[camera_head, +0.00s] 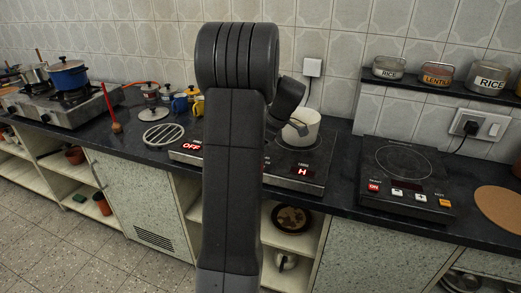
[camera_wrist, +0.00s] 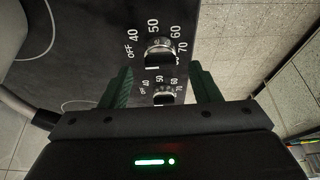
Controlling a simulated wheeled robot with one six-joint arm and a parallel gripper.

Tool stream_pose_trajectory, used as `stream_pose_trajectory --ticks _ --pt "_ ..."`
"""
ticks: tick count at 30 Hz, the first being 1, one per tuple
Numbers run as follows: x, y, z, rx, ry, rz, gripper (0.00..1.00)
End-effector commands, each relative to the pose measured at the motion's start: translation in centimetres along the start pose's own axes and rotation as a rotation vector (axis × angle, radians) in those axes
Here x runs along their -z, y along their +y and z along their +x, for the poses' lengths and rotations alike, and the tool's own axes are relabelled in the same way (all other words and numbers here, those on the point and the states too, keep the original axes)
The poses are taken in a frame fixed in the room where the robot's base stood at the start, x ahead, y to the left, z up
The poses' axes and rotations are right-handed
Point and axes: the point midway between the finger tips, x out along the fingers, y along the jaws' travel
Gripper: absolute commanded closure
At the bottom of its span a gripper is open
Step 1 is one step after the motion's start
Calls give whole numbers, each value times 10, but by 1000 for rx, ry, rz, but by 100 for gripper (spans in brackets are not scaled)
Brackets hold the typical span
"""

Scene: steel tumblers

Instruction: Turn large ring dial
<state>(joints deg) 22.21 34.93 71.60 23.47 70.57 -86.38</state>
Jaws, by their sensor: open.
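The black cooktop (camera_head: 315,172) stands on the counter behind my arm in the head view. Its left display (camera_head: 191,147) reads OFF and its right display (camera_head: 302,171) reads H, under a small label. In the wrist view, two round metal dials with OFF and 40 to 70 marks show: an upper, larger-looking dial (camera_wrist: 160,52) and a lower dial (camera_wrist: 163,96). I cannot tell which is the large ring dial. My gripper (camera_wrist: 164,82) is open, with green fingers either side of the lower dial in the picture; contact is not clear. My arm hides the dials in the head view.
A cream pot (camera_head: 301,128) stands on the cooktop close to my wrist. A second black hob (camera_head: 405,180) showing ON is to the right. A striped trivet (camera_head: 164,134), mugs and a gas stove are left.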

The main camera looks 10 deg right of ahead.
Motion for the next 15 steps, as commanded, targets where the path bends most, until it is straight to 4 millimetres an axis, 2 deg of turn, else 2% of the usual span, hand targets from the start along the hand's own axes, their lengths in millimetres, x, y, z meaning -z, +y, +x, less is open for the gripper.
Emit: stream_pose_trajectory --ticks 9,15 --pt "0 1 -74 -6 1 0 44" --pt "0 0 -108 -2 0 -1 44"
